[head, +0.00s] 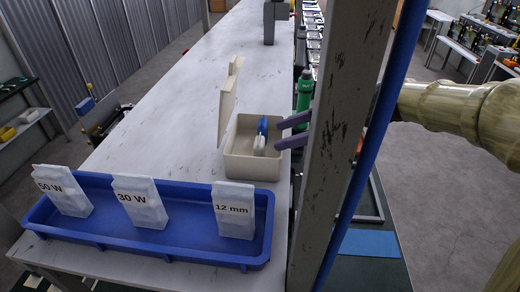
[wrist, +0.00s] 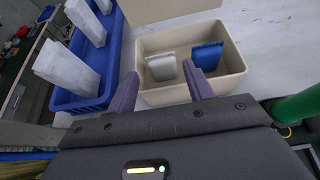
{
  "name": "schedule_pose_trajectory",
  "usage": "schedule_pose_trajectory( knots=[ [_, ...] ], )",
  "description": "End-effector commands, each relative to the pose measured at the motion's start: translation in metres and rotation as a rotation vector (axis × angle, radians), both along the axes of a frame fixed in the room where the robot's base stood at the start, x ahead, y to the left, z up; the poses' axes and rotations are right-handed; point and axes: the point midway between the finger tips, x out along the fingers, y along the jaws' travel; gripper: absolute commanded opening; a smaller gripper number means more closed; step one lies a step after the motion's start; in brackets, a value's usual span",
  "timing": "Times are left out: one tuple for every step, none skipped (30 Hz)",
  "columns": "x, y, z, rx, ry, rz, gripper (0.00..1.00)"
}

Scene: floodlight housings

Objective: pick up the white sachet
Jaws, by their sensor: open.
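The white sachet (head: 259,145) stands in an open beige box (head: 250,168), beside a blue sachet (head: 263,124). In the wrist view the white sachet (wrist: 161,67) is at the left inside the box (wrist: 232,40) and the blue sachet (wrist: 207,55) is at its right. My gripper (head: 280,135) is open, with its purple fingers reaching to the right side of the box in the head view. In the wrist view the fingertips of my gripper (wrist: 160,80) are spread apart, with nothing between them. The white sachet lies ahead of the gap, apart from the fingers.
The box's raised lid (head: 227,100) stands at its left. A blue tray (head: 150,245) with labelled white packets is at the table's near end. A green bottle (head: 304,90) stands behind the fingers. A post (head: 335,130) partly hides my arm. The table behind the box is mostly clear.

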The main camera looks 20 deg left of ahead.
Motion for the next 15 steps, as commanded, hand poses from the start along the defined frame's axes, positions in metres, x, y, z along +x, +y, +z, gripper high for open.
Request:
schedule_pose_trajectory(
  knots=[
    [0.000,0.001,0.000,0.000,0.000,0.001,0.52],
    [-0.001,0.002,0.000,0.000,0.001,0.002,0.52],
    [-0.002,0.005,-0.001,0.000,0.002,0.002,0.52],
    [-0.002,0.007,-0.001,0.000,0.003,0.003,0.52],
    [-0.003,0.010,-0.003,0.000,0.003,0.002,0.52],
    [-0.005,0.015,-0.005,-0.001,0.005,0.004,0.52],
    [-0.006,0.019,-0.006,-0.001,0.005,0.004,0.52],
    [-0.008,0.024,-0.008,0.000,0.005,0.005,0.52],
    [-0.009,0.029,-0.010,0.000,0.006,0.005,0.52],
    [-0.010,0.033,-0.014,0.000,0.006,0.004,0.52],
    [-0.011,0.037,-0.016,0.001,0.005,0.005,0.52],
    [-0.012,0.040,-0.018,0.000,0.003,0.004,0.52],
    [-0.013,0.042,-0.020,0.000,0.002,0.004,0.52],
    [-0.013,0.044,-0.021,0.000,0.001,0.003,0.52],
    [-0.013,0.045,-0.022,0.000,0.001,0.003,0.52]
  ],
)
